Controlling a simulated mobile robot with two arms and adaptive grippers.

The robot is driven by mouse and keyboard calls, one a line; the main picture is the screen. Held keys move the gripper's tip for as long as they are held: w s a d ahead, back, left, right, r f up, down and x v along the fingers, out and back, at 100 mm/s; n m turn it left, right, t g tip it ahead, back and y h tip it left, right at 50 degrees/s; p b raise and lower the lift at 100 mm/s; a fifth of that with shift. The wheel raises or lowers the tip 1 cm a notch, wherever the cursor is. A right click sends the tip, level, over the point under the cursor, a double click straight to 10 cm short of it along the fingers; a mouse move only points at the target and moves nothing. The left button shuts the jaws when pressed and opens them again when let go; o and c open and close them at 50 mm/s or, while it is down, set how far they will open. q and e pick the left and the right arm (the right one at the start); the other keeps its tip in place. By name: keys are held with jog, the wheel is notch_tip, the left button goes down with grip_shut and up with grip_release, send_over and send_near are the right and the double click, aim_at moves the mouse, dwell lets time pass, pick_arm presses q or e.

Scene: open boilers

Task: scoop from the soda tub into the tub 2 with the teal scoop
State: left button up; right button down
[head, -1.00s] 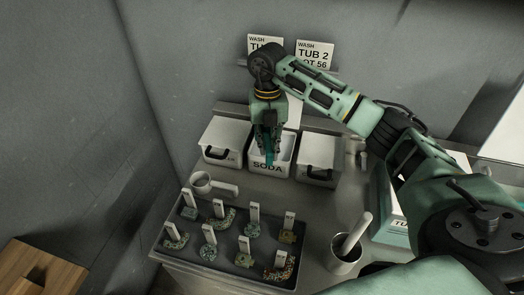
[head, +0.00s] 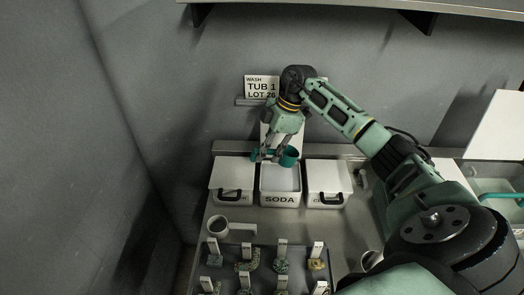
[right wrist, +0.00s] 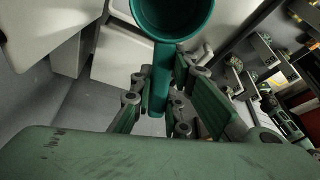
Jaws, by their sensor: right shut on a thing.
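My right gripper (head: 273,150) is shut on the handle of the teal scoop (head: 289,157). The scoop is in the air over the back of the soda tub (head: 280,199), an open white tub labelled SODA with white contents. In the right wrist view the scoop's round cup (right wrist: 172,18) is at the top, with its handle between my fingers (right wrist: 160,88). I cannot tell whether the cup holds any soda. I cannot make out a tub labelled TUB 2. My left gripper is not in view.
Lidded white bins stand left (head: 232,180) and right (head: 328,182) of the soda tub. A white mug-like scoop (head: 217,227) and a tray (head: 227,246) of labelled items are in front. A clear container (head: 495,185) is at right.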

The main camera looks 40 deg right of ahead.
jog(key=shift+s+d+f+t+y+b, duration=0.15)
jog(key=shift+d+f+y+b, duration=0.4)
jog(key=shift+b, duration=0.95)
jog(key=shift+s+d+f+t+y+b, duration=0.1)
jog(key=shift+d+f+t+y+b, duration=0.15)
jog(key=shift+f+y+b, duration=0.85)
notch_tip(320, 180, down, 7)
jog(key=b, duration=0.3)
jog(key=shift+r+b, duration=0.2)
jog(key=shift+b, duration=0.15)
jog(key=shift+h, duration=0.25)
